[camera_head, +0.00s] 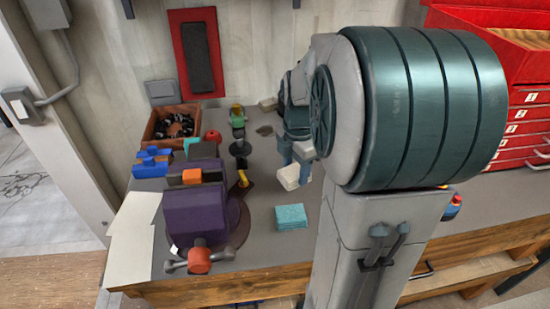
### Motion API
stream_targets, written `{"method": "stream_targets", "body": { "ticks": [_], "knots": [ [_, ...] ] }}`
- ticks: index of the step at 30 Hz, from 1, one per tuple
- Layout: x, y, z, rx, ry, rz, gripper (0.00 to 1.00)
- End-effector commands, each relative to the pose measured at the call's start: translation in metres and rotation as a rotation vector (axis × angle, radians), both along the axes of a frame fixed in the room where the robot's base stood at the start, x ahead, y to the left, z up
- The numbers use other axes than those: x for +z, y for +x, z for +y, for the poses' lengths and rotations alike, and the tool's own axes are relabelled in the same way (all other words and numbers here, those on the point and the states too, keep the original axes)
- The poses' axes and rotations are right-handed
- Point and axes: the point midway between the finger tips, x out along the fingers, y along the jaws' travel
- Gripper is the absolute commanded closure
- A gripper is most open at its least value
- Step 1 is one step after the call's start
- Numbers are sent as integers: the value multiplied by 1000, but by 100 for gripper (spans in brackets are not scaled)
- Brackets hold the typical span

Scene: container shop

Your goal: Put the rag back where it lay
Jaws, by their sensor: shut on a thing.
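My gripper (299,153) points down over the grey bench (262,190), in front of the back wall and partly hidden by my own arm. It is shut on a small off-white rag (289,177), which hangs below the fingers. I cannot tell whether the rag touches the bench top. A teal folded cloth (291,217) lies flat on the bench, nearer to me than the rag and apart from it.
A purple vise (196,213) stands on the left, with a wooden box (154,123) of dark parts behind it. A green-topped tool (237,120) and a beige block (268,103) are further back. Red drawers (524,125) stand right. Bench around the teal cloth is clear.

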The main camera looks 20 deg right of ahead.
Motion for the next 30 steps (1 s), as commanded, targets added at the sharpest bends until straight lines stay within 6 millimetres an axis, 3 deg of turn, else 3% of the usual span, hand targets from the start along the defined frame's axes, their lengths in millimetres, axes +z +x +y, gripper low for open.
{"method": "stream_targets", "body": {
  "ticks": [7,15,27,28,30],
  "knots": [
    [-12,16,2,0,0,1,75],
    [-47,15,3,-1,1,2,75],
    [-53,15,2,-1,-1,-1,75],
    [-53,15,2,-1,-1,-1,47],
    [-52,15,2,-1,-1,-1,28]
  ]
}}
